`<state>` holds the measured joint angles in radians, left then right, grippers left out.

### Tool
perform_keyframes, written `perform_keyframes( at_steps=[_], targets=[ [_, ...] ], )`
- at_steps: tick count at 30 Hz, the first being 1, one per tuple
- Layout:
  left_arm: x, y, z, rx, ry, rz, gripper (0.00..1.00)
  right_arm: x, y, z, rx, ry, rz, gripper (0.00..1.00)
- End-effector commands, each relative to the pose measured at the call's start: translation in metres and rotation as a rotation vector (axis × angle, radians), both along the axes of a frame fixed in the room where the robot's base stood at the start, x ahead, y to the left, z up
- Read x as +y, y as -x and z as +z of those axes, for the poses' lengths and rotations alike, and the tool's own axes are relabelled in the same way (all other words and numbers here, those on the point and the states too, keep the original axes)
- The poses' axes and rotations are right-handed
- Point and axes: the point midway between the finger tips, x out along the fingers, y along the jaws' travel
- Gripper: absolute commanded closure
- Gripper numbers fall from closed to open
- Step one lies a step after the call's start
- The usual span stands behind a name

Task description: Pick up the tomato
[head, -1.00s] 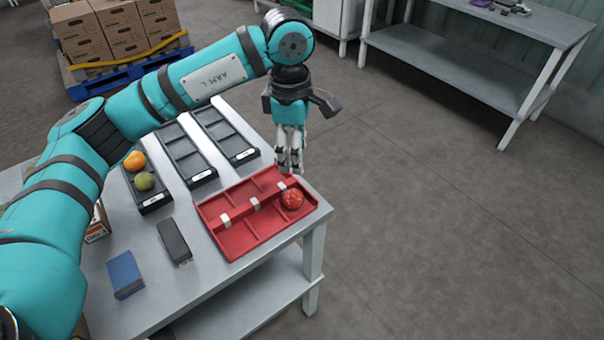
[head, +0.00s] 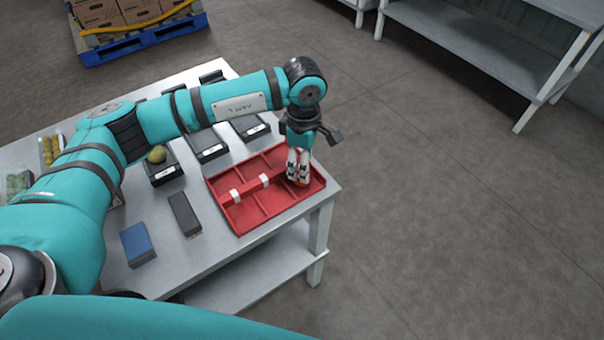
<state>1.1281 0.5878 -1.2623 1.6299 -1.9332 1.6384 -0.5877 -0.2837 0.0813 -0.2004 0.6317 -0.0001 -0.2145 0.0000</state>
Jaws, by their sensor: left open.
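The red divided tray (head: 240,222) lies at the right end of the white table. My left gripper (head: 298,178) points down over the tray's right part, its fingers low among the compartments and open. The red tomato is almost wholly hidden behind or between these fingers. I cannot tell whether they touch it. My right gripper is out of view.
Dark trays (head: 205,145) stand behind the red tray, one holding a green fruit (head: 157,154). A dark grey block (head: 184,213) and a blue block (head: 137,243) lie to the left on the table (head: 205,262). Open floor lies to the right.

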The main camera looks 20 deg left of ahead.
Motion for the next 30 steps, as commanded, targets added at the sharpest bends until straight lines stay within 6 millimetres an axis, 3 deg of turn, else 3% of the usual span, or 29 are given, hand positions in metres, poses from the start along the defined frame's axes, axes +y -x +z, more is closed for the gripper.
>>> perform_keyframes(
  at_steps=[5, 10, 17, 23, 30],
  targets=[
    [0.005, 0.003, -0.025, 0.006, -0.003, 0.001, 0.45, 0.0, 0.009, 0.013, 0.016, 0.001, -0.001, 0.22],
    [0.004, 0.002, -0.044, 0.002, 0.0, 0.0, 0.45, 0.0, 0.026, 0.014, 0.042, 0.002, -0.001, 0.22],
    [0.004, 0.002, -0.048, 0.002, -0.001, 0.0, 0.45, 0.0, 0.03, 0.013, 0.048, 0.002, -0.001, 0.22],
    [0.004, 0.002, -0.047, 0.001, -0.001, 0.0, 0.68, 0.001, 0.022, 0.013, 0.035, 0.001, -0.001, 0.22],
    [0.004, 0.002, -0.047, 0.001, 0.0, 0.0, 0.68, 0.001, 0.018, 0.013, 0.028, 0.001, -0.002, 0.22]
  ],
)
